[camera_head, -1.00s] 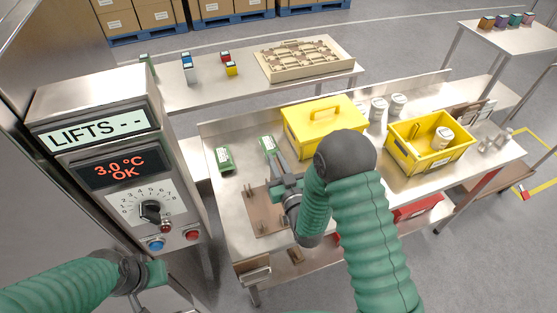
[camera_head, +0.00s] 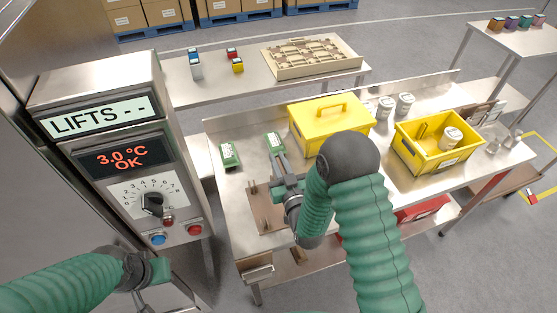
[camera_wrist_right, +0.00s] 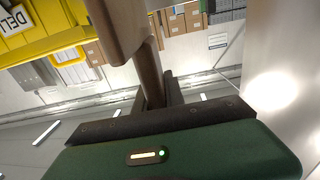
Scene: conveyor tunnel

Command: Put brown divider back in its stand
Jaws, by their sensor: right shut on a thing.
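My right gripper (camera_head: 281,168) is over the near left part of the steel table, above a flat brown board (camera_head: 268,226). Small upright brown pieces stand on the board. In the right wrist view, a brown piece (camera_wrist_right: 150,75) with a wider upper part runs between the dark fingers, which are shut on it. I cannot tell its full shape, as the arm hides part of it in the head view. More brown panels (camera_head: 484,112) stand at the table's far right. My left gripper (camera_head: 155,271) is low at the left beside the control cabinet; its jaws do not show clearly.
Two green-and-white boxes (camera_head: 230,156) (camera_head: 274,143) lie beyond the board. A yellow lidded box (camera_head: 328,128) and an open yellow bin (camera_head: 440,166) with a white jar stand to the right. The control cabinet (camera_head: 115,150) bounds the left side.

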